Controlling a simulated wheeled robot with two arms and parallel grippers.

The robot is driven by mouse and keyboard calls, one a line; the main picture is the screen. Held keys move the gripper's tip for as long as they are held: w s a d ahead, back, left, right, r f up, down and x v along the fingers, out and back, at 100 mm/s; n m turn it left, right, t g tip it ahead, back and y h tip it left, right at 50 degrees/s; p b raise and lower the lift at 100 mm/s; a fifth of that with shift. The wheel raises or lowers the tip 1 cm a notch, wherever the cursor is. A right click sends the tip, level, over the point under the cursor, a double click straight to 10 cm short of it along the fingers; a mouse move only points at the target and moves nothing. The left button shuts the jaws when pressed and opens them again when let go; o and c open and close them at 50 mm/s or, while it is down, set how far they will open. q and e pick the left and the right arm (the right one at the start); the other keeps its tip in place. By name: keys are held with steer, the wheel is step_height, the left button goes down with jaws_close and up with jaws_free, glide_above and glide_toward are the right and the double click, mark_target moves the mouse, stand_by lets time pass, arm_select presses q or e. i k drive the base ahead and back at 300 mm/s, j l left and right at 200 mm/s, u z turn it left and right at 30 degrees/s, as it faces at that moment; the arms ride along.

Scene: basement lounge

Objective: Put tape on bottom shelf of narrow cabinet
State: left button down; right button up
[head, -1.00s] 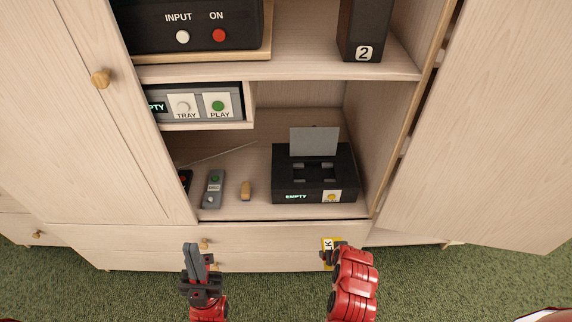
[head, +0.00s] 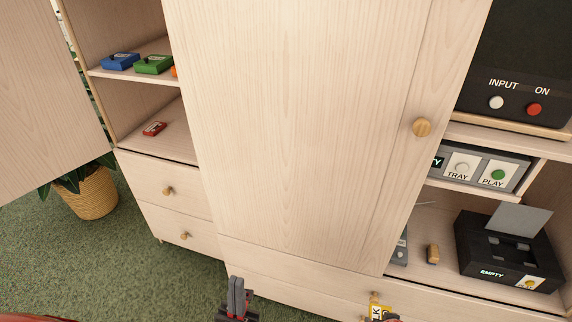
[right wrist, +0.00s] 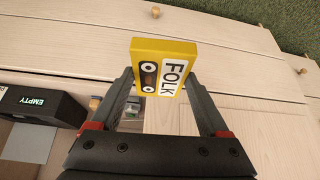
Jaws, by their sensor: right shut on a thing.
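The yellow tape labelled FOLK (right wrist: 162,67) is held between the fingers of my right gripper (right wrist: 165,92) in the right wrist view. In the head view only part of the tape (head: 377,312) shows at the bottom edge, with a bit of the right gripper (head: 386,318). My left gripper (head: 238,292) is shut and empty, low in front of the drawers. The narrow cabinet (head: 112,112) stands at the left with its door open. Its bottom shelf (head: 176,139) holds a small red object (head: 154,129) and has bare room around it.
A closed door (head: 300,130) lies between the cabinet and the open section with a black tape player (head: 507,250). A plant basket (head: 88,192) stands on the carpet.

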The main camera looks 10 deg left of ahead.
mark_target(181, 138)
steer(key=i+j, duration=0.1)
steer(key=j, duration=0.35)
steer(key=j+u, duration=0.1)
steer(key=j, duration=0.35)
steer(key=i+j, duration=0.15)
steer(key=j, duration=0.3)
steer(key=i+j+u, duration=0.1)
steer(key=j, duration=0.35)
steer(key=i+j, duration=0.1)
steer(key=j, duration=0.35)
steer(key=i+j+u, duration=0.1)
steer(key=j, duration=0.35)
steer(key=i+j, duration=0.1)
steer(key=j, duration=0.3)
